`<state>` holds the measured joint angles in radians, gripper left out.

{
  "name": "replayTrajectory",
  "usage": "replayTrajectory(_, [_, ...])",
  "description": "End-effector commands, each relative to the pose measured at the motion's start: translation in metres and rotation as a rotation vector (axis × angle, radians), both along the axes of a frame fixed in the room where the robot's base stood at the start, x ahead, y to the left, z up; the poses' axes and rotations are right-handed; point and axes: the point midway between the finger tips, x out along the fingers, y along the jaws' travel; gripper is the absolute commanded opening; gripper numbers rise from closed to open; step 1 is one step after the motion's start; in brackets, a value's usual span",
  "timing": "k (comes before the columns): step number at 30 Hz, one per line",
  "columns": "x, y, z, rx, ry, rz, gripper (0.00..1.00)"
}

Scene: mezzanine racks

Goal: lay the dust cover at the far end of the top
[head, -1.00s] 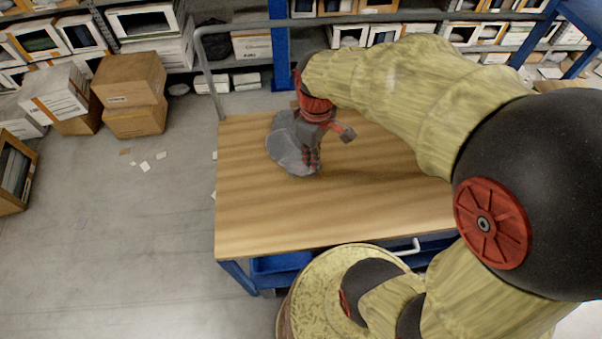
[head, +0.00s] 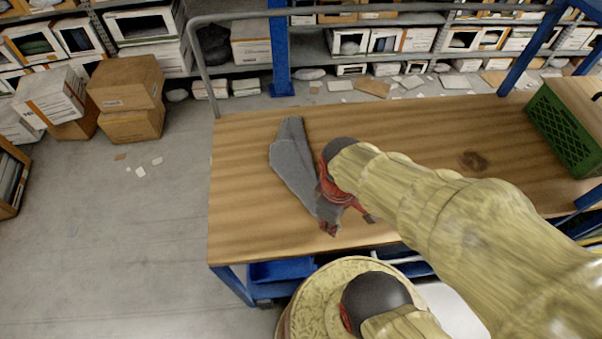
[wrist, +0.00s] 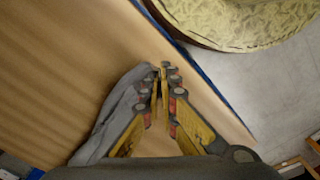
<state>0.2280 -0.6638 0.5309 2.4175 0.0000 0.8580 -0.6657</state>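The grey dust cover (head: 290,160) lies on the left part of the wooden top (head: 420,130), as a narrow, creased strip running from near the back edge towards the front edge. My gripper (head: 329,228) is low over the top, close to its front edge, at the near end of the cover. In the wrist view the cover (wrist: 112,112) runs along the left of my gripper (wrist: 161,72) up to the fingertips. The fingers are closed together with cloth at them. My arm hides part of the top's front right.
A green crate (head: 565,130) stands at the right end of the top. A grey rail (head: 204,70) rises at the left back corner. Cardboard boxes (head: 130,95) stand on the floor at left. The middle back of the top is clear.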

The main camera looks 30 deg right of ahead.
Motion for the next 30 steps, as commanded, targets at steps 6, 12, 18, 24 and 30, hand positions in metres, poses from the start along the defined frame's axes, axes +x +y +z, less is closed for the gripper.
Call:
replayTrajectory(6, [-0.022, 0.004, -0.023, 0.0, -0.002, 0.0, 0.0])
replayTrajectory(12, [-0.031, 0.006, -0.03, 0.0, -0.001, 0.0, 0.0])
replayTrajectory(18, [-0.032, 0.006, -0.03, 0.0, -0.001, 0.0, 0.0])
replayTrajectory(24, [-0.032, 0.006, -0.03, 0.0, -0.001, 0.0, 0.08])
replayTrajectory(30, [-0.032, 0.006, -0.03, 0.0, -0.001, 0.0, 0.19])
